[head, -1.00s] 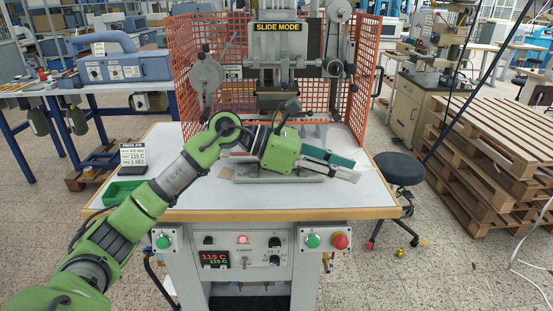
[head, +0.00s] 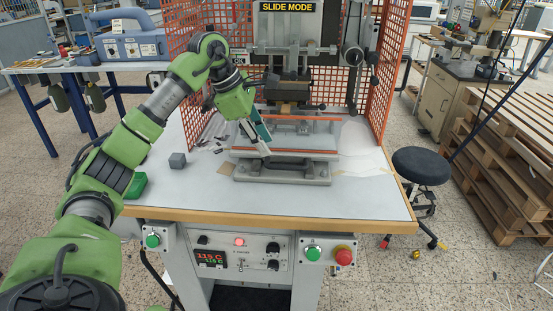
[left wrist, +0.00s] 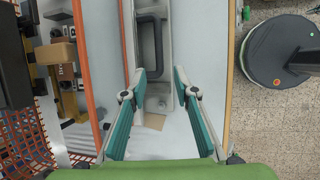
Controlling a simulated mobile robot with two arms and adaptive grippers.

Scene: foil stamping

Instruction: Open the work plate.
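The work plate (head: 302,141) is a light grey slab with orange strips on the press bed. It lies flat, and one orange strip (left wrist: 82,60) shows at left in the left wrist view. A dark bar handle (left wrist: 157,45) sits at the plate's front, ahead of my left gripper's tips in the left wrist view. My left gripper (head: 257,140) points downward at the plate's front left in the head view. Its teal fingers (left wrist: 160,76) are spread with nothing between them, and they look apart from the handle. My right gripper is in neither view.
Orange mesh guards (head: 388,80) flank the press, and the press head (head: 288,88) hangs behind the plate. The table's right front is clear. A black stool (head: 421,166) stands at right.

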